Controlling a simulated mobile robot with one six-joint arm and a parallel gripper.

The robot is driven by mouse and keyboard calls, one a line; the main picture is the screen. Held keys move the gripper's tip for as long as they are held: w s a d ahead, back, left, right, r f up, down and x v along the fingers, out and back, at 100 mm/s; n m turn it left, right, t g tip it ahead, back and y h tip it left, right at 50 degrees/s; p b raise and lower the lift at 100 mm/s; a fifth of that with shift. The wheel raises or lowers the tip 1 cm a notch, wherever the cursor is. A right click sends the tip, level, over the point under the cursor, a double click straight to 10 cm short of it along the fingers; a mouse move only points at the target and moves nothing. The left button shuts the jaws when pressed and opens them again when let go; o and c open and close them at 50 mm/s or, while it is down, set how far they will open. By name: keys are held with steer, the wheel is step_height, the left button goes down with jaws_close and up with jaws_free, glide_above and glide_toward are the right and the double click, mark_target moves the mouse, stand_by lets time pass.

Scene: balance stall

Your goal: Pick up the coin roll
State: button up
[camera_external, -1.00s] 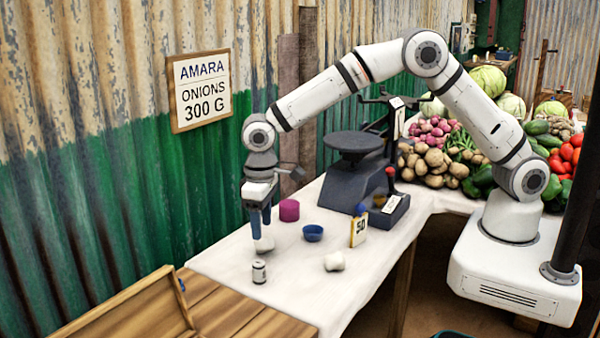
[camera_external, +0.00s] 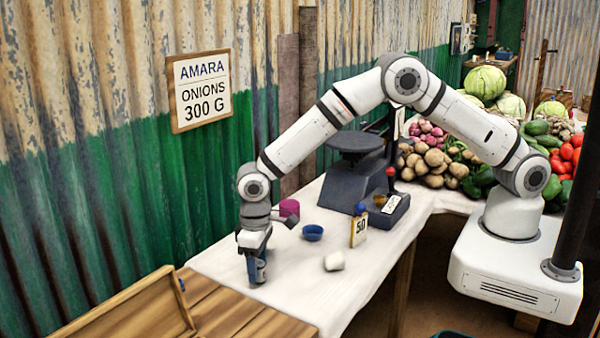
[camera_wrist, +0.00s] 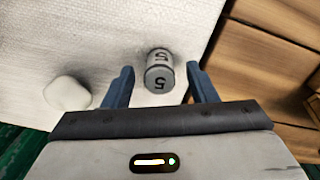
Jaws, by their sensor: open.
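The coin roll (camera_wrist: 159,68) is a small grey-white cylinder marked with a 5. In the wrist view it lies between the two blue fingers of my gripper (camera_wrist: 160,86), with a gap to each finger. In the external view my gripper (camera_external: 257,270) is low over the near left part of the white table, and its fingers mostly hide the coin roll. The jaws are open and hold nothing.
A white lump (camera_wrist: 68,93) sits beside the left finger in the wrist view.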

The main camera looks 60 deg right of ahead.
jaws_close()
steer(key=shift+r, duration=0.1)
stand_by(0.3)
steer(key=shift+r, duration=0.1)
